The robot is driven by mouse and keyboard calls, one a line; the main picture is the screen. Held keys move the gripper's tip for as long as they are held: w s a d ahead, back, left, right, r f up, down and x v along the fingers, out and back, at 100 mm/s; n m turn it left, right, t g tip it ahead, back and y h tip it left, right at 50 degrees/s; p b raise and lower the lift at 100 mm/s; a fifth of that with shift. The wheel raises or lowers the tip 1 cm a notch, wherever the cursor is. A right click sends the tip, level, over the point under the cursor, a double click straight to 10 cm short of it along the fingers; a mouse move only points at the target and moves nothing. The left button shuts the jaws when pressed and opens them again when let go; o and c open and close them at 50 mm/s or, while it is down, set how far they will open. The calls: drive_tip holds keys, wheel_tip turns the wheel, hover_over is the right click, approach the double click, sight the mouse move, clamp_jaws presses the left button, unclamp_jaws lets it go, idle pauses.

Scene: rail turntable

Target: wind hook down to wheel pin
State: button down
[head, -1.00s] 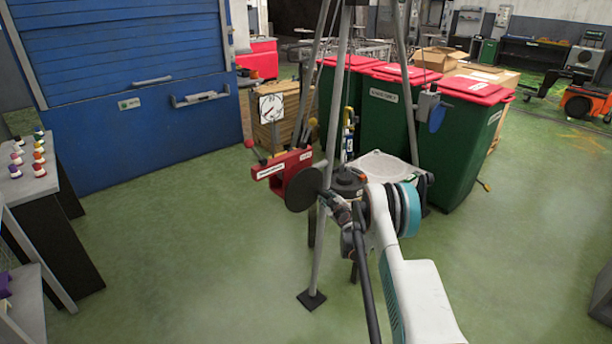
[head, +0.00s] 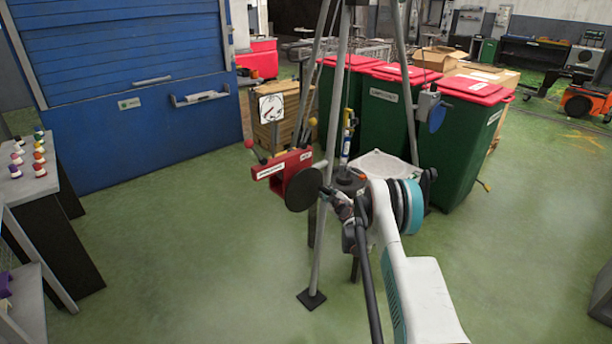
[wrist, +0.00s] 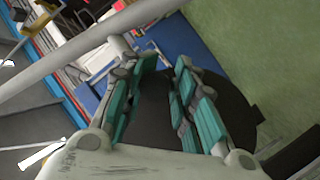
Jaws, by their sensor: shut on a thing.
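In the head view a yellow hook piece (head: 348,122) with a blue-and-white part (head: 346,147) hangs inside the tripod (head: 323,240). It is above a dark round part (head: 348,182), and no gap between them is clear. The wheel pin cannot be made out. A large dark disc (head: 303,190) stands beside a red labelled body (head: 285,168). My gripper (wrist: 158,100) has teal fingers on both sides of a dark part, with the disc (wrist: 225,105) behind. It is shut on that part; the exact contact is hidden. In the head view my wrist covers much of it.
Green bins with red lids (head: 455,150) stand close behind the tripod. A grey box with a blue disc (head: 436,115) is on its right leg. A dial (head: 271,108) stands behind the red body. A shelf with small pegs (head: 38,180) is left. Green floor is clear in front.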

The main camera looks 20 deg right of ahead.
drive_tip(key=shift+d+r, duration=0.15)
drive_tip(key=shift+r, duration=0.1)
drive_tip(key=shift+w+d+r, duration=0.1)
drive_tip(key=shift+d+r, duration=0.05)
drive_tip(key=shift+r, duration=0.55)
drive_tip(key=c, duration=1.2)
unclamp_jaws()
drive_tip(key=shift+s, duration=0.25)
drive_tip(key=s+d, duration=0.2)
drive_tip(key=s, duration=0.5)
drive_tip(key=shift+d, duration=0.25)
drive_tip(key=shift+s, duration=0.1)
